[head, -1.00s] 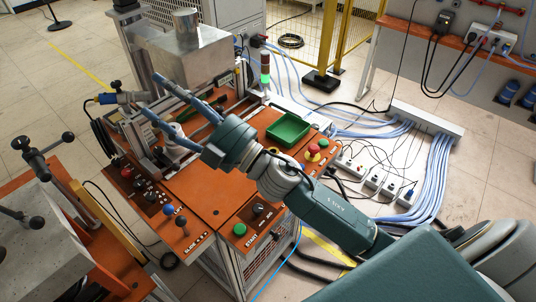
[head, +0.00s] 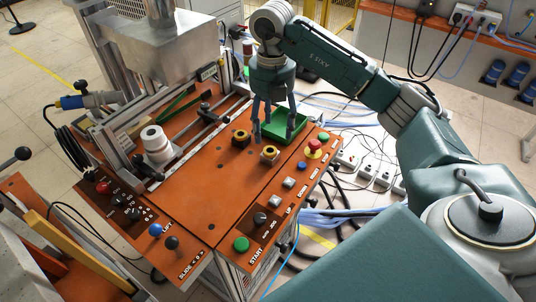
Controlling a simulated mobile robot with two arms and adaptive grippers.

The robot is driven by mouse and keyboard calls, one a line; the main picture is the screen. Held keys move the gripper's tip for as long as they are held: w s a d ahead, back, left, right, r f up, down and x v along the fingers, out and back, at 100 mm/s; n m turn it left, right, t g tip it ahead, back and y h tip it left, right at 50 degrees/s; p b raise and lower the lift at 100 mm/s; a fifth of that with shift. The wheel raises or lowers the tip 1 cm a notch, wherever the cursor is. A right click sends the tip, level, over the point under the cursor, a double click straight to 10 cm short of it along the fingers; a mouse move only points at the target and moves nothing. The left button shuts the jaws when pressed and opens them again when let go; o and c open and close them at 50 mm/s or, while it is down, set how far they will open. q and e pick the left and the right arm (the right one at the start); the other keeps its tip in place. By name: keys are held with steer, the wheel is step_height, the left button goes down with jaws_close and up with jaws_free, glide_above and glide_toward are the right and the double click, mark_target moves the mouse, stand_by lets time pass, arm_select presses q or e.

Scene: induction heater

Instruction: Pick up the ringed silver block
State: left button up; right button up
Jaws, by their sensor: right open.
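Two small blocks with round ringed tops lie on the orange table: a dark and gold one (head: 241,138) and a paler, brass-toned one (head: 269,153). I cannot tell from their colour which is the ringed silver block. My right gripper (head: 274,134) points down with its fingers apart and nothing visible between them. It is just behind and above the paler block, to the right of the dark one. Its left finger shows close to both blocks; contact cannot be told. My left gripper is not in view.
A green tray (head: 276,124) sits just behind the right gripper's fingers. A white stepped cylinder (head: 155,142) stands at the left by a metal rail. Buttons, including a red emergency stop (head: 315,146), line the right front edge. The table's middle front is clear.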

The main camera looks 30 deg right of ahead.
mark_target(271, 149)
step_height(271, 149, down, 4)
steer(key=shift+r+p, duration=0.1)
steer(key=shift+p, duration=0.25)
step_height(271, 149, down, 5)
steer(key=shift+a+r+p, duration=0.15)
steer(key=shift+p, duration=0.95)
steer(key=shift+f, duration=0.45)
steer(key=shift+c, duration=0.6)
jaws_close()
steer(key=shift+r, duration=0.1)
